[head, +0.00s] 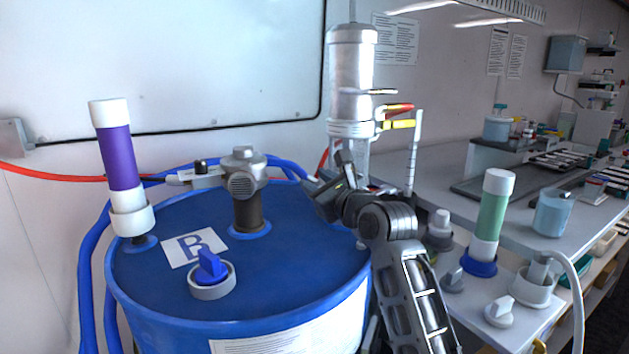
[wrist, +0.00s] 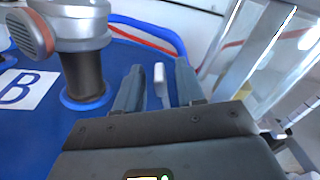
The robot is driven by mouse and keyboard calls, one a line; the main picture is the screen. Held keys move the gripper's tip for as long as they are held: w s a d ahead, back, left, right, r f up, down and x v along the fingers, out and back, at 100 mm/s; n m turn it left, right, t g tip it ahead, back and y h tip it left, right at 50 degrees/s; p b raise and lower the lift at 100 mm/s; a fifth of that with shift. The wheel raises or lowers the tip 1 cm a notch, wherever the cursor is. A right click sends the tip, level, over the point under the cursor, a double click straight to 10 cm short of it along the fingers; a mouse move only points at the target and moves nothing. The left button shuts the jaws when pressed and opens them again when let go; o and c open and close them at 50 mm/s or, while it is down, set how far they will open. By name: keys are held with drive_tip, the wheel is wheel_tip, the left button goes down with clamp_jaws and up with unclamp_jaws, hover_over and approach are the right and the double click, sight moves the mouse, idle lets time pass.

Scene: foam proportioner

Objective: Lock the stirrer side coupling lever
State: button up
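My gripper (wrist: 160,75) is open, its two dark fingers apart on either side of a thin white lever-like piece (wrist: 160,82). Gaps show between this piece and both fingers. I cannot tell for sure whether it is the stirrer side coupling lever. In the head view my gripper (head: 328,190) is over the right back part of the blue drum, and this piece is hidden there. The grey pump head (head: 242,180) on a dark post stands left of my gripper and also shows in the wrist view (wrist: 75,25). A grey fitting with a black knob (head: 200,172) joins its left side.
The blue drum (head: 270,270) carries a purple and white cylinder (head: 117,160) and a blue-handled knob (head: 210,268). A metal cylinder (head: 352,80) with red and yellow levers stands behind my gripper. A blue hose (wrist: 145,27) runs behind the fingers. A green cylinder (head: 493,215) stands right.

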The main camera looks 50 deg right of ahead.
drive_tip(key=shift+w+d, duration=0.15)
drive_tip(key=shift+w, duration=0.5)
clamp_jaws()
